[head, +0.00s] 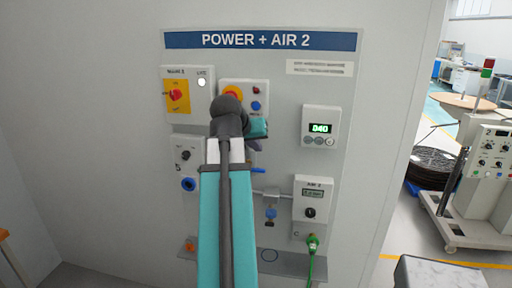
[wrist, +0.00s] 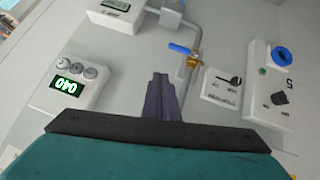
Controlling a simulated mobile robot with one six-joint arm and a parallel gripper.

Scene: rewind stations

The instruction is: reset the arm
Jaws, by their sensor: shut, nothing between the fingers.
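My gripper (wrist: 160,78) shows in the wrist view as dark fingers held together with nothing between them. It points toward the grey wall panel (head: 285,90) headed "POWER + AIR 2"; I cannot tell how far off it is.
A yellow plate with a red rotary switch (head: 177,95) is upper left of my arm. A valve with a blue handle (wrist: 181,49) is near the fingers. The AIR 2 box (head: 313,200) and a green hose (head: 313,245) are lower right. A machine stands at far right.

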